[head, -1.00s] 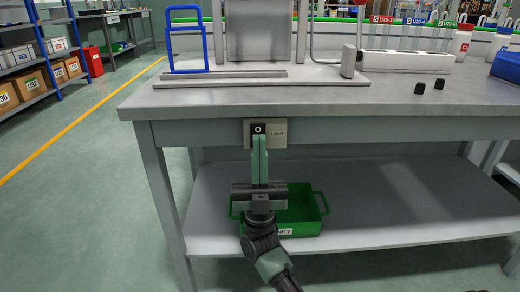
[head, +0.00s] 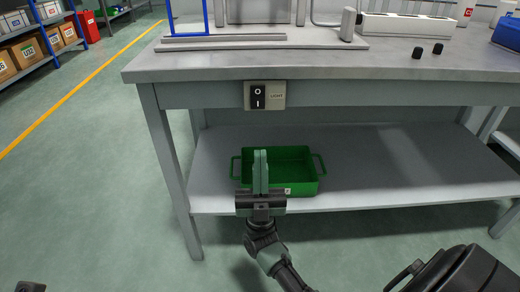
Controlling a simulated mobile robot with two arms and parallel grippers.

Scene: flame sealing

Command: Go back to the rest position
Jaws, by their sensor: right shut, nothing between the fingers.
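The fingers are clear of the switch. They cover part of a green tray (head: 300,185) with side handles on the lower shelf. A small dark piece at the bottom left corner may be part of my left arm; its fingers do not show.
The grey workbench (head: 300,66) carries a stand, a blue frame (head: 205,15), a white rack (head: 408,26) and two small black caps (head: 417,53). Its lower shelf (head: 400,160) is mostly bare. Open floor (head: 90,190) lies to the left, with a yellow line.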

